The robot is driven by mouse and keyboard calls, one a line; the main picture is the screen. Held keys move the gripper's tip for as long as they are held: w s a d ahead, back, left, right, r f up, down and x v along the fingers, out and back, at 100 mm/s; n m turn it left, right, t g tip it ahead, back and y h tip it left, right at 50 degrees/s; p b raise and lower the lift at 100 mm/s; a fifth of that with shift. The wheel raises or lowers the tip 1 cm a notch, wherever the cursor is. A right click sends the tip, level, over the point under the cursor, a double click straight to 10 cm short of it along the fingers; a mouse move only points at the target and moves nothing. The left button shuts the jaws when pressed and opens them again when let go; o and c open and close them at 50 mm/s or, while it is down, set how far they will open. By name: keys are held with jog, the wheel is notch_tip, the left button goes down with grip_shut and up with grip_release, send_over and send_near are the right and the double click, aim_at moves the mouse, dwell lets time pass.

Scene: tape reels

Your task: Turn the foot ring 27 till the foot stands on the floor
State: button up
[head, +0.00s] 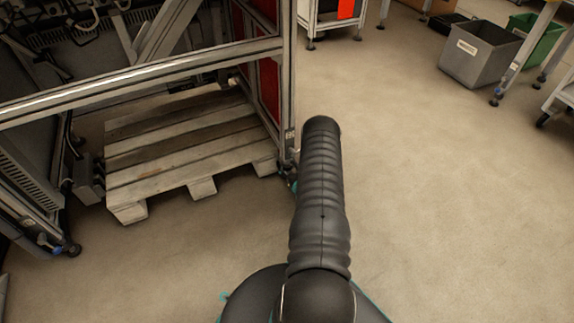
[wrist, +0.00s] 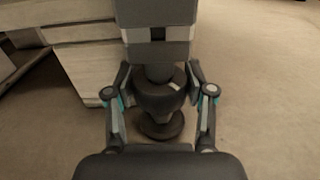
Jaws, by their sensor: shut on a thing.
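In the wrist view the foot ring (wrist: 160,97) is a dark, rounded collar with a small pale mark on its upper right. It sits below the end of a grey frame post (wrist: 158,52). My gripper (wrist: 160,84) has one finger on each side and is shut on the ring. Below the ring is the round dark foot (wrist: 161,126), close above or on the floor; I cannot tell whether it touches. In the head view my dark arm hides most of the gripper and the foot, at the bottom of the metal post (head: 289,85).
A wooden pallet (head: 180,150) lies under the frame, left of the post, and shows in the wrist view (wrist: 92,60). Another frame foot (head: 70,248) stands at the left. A grey bin (head: 475,58) and a green bin (head: 545,40) stand far right.

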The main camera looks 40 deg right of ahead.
dwell(0.4)
jog(key=o, duration=1.2)
jog(key=v, duration=1.2)
